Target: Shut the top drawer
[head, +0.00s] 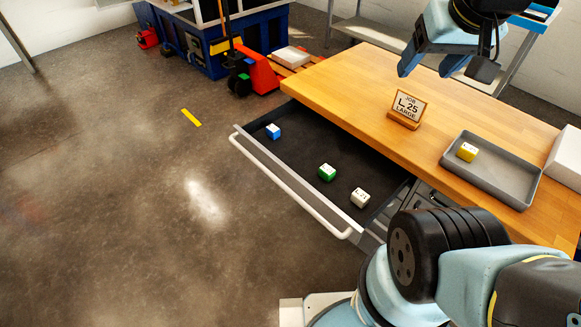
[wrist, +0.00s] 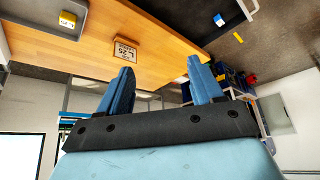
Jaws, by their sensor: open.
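The top drawer (head: 262,153) is pulled well out from under the wooden bench in the head view. Its long pale bar handle (head: 285,186) runs along the drawer front. A blue block (head: 273,131), a green block (head: 327,172) and a white block (head: 360,197) lie inside, spaced apart. My gripper (head: 425,68) is above the bench top, up and to the right of the drawer, touching nothing. In the wrist view, its two blue fingers (wrist: 160,80) are apart with nothing between them. The wrist view shows only a small part of the drawer at the top.
On the wooden bench top (head: 350,85) stand a job sign (head: 408,108) and a grey tray (head: 490,185) with a yellow block (head: 467,152). A white box (head: 566,155) sits at the right. A red pallet jack (head: 262,75) stands behind. The floor left of the drawer is clear.

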